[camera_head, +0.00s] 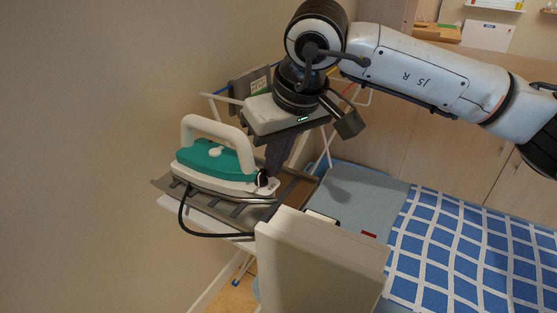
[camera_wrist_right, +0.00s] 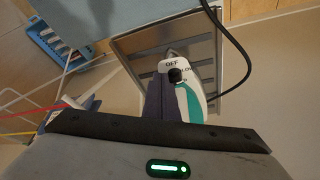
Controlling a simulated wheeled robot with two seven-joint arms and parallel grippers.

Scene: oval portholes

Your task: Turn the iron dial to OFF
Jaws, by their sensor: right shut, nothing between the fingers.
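The iron (camera_head: 212,160), white and teal, rests on a slatted metal stand (camera_head: 300,190). Its dial is a small black knob at the right end of the iron in the head view. My left gripper is not in view.
A black cord (camera_head: 205,235) loops below the stand. The ironing board has a plain grey-blue part (camera_head: 365,200) and a blue checked cover (camera_head: 450,250) to the right. A wall (camera_head: 80,150) is at the left and wooden cabinets (camera_head: 400,140) stand behind.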

